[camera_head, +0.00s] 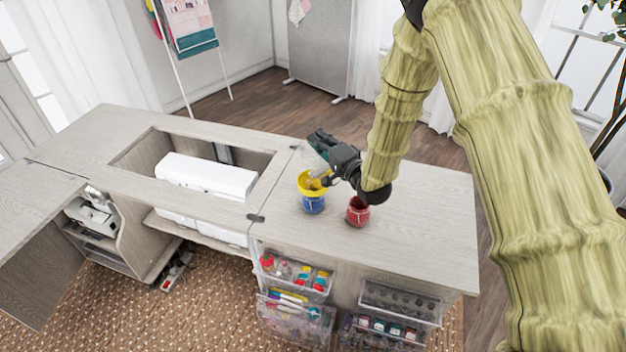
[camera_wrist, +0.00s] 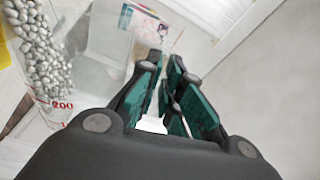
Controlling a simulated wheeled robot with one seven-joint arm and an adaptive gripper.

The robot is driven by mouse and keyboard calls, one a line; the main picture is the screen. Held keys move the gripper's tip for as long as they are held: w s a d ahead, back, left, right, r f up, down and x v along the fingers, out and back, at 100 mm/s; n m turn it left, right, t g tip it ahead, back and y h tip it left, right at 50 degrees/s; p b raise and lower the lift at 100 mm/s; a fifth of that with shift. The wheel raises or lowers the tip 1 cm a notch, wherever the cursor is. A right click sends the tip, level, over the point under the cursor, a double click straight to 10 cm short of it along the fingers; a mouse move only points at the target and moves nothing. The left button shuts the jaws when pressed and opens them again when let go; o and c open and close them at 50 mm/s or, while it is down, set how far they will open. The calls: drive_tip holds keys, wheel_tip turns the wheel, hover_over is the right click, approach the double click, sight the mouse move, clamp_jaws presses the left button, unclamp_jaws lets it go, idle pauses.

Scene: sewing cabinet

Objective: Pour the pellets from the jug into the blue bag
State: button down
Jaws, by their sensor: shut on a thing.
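The clear jug (camera_head: 313,158) is up by my gripper, over the blue bag's yellow top. In the wrist view the jug (camera_wrist: 62,104) is at the left, with red measuring marks and grey pellets (camera_wrist: 38,55) inside. My gripper (camera_head: 324,143) has teal fingers, which also show in the wrist view (camera_wrist: 172,85). It is shut on the jug, seemingly by its clear handle; the exact grip is hard to see. The blue bag (camera_head: 313,204) stands on the cabinet top with a yellow funnel-like piece (camera_head: 311,186) at its mouth. I cannot tell whether pellets are falling.
A red bag or pot (camera_head: 358,212) stands just right of the blue bag, under my wrist. A white sewing machine (camera_head: 205,175) sits in the cabinet opening at the left. The cabinet top (camera_head: 430,225) is clear to the right. Clear bins (camera_head: 295,275) hang at the front.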

drive_tip(key=shift+s+a+r+n+b, duration=0.1)
drive_tip(key=shift+s+a+n+b, duration=0.3)
drive_tip(key=shift+s+a+n, duration=0.45)
idle(1.8)
